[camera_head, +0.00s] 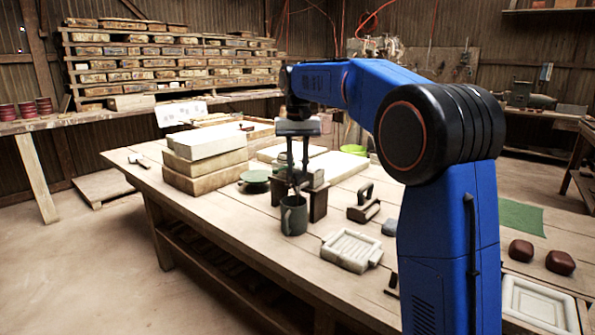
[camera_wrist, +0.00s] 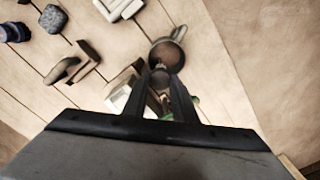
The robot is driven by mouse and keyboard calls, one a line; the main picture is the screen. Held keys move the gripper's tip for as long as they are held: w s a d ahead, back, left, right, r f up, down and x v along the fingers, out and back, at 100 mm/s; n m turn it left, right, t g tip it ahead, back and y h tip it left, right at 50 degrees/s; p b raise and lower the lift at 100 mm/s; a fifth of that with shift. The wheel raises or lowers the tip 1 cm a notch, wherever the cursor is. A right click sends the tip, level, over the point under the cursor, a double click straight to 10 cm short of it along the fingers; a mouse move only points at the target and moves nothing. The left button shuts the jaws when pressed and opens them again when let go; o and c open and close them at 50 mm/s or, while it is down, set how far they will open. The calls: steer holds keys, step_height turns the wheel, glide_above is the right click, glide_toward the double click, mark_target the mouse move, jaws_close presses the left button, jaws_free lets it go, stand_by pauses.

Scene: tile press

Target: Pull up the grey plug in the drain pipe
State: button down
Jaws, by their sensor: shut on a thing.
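My gripper (camera_head: 293,187) points down over the table, its two fingers a little apart and its tips just above a dark mug-like vessel (camera_head: 294,216) with a handle. In the wrist view the vessel's round brown opening (camera_wrist: 168,52) lies just beyond the fingertips. My gripper (camera_wrist: 164,75) is shut on a small greyish thing (camera_wrist: 160,78) between its fingers. It looks like the grey plug, but it is small and mostly covered. I cannot make out a clear drain pipe.
A dark block stand (camera_head: 318,200) is close behind the vessel. A pale tile mould (camera_head: 351,250) and a handled block (camera_head: 363,205) lie to the right. Stacked slabs (camera_head: 205,162) and a green round thing (camera_head: 255,181) are to the left. The table's front left is clear.

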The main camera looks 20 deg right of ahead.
mark_target(298, 171)
steer(key=shift+r, duration=0.4)
steer(key=c, duration=1.4)
jaws_free()
steer(key=shift+c, duration=0.2)
step_height(298, 171, up, 17)
steer(key=shift+r, duration=0.15)
steer(key=shift+s, duration=0.1)
